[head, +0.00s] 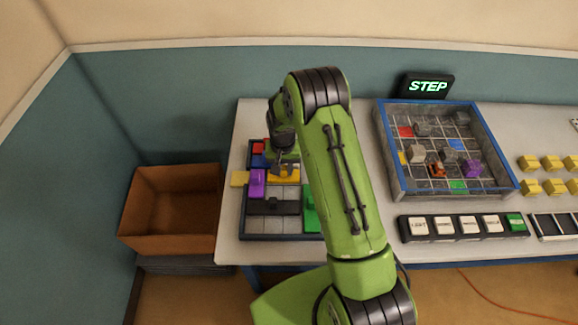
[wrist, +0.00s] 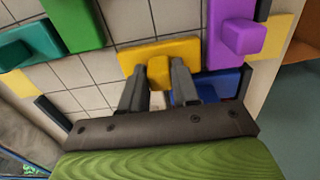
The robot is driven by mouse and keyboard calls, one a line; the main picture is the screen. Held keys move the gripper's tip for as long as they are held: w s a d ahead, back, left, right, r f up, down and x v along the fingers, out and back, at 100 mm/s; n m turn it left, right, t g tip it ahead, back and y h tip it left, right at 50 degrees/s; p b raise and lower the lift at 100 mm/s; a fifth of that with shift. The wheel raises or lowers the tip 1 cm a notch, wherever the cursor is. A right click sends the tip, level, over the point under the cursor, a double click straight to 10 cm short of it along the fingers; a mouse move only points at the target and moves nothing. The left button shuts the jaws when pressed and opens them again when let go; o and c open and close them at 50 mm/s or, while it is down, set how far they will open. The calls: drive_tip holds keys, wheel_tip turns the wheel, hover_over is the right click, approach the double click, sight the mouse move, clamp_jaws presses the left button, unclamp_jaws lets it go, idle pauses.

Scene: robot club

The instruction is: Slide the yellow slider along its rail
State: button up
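The yellow slider (head: 284,175) is a flat yellow block with a raised knob on the gridded sliding board (head: 290,224) at the left end of the table. In the wrist view the yellow slider (wrist: 137,54) lies at the fingertips of my gripper (wrist: 160,72). The two fingers stand on either side of its knob. Whether they press on the knob or leave a small gap is too fine to tell. My arm hides the right part of the board in the head view.
A purple block (head: 258,184) stands left of the yellow slider. Red (head: 258,147), blue (head: 258,162), black (head: 273,207) and green (head: 310,210) blocks share the board. A yellow tab (head: 240,179) shows at its left edge. An empty brown box (head: 172,210) stands left of the table.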

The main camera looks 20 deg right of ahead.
drive_tip(key=shift+d, duration=0.1)
drive_tip(key=shift+s+d+b, duration=0.35)
drive_tip(key=shift+s+d, duration=0.8)
drive_tip(key=shift+d, duration=2.3)
drive_tip(key=shift+s+d+b, duration=0.4)
drive_tip(key=shift+s+d, duration=0.7)
drive_tip(key=shift+d, duration=2.4)
drive_tip(key=shift+s+d+b, duration=0.35)
drive_tip(key=shift+s+d, duration=0.8)
drive_tip(key=shift+d, duration=2.3)
drive_tip(key=o, duration=0.6)
drive_tip(key=shift+c, duration=0.2)
wheel_tip(320, 180, up, 7)
drive_tip(key=p, duration=0.4)
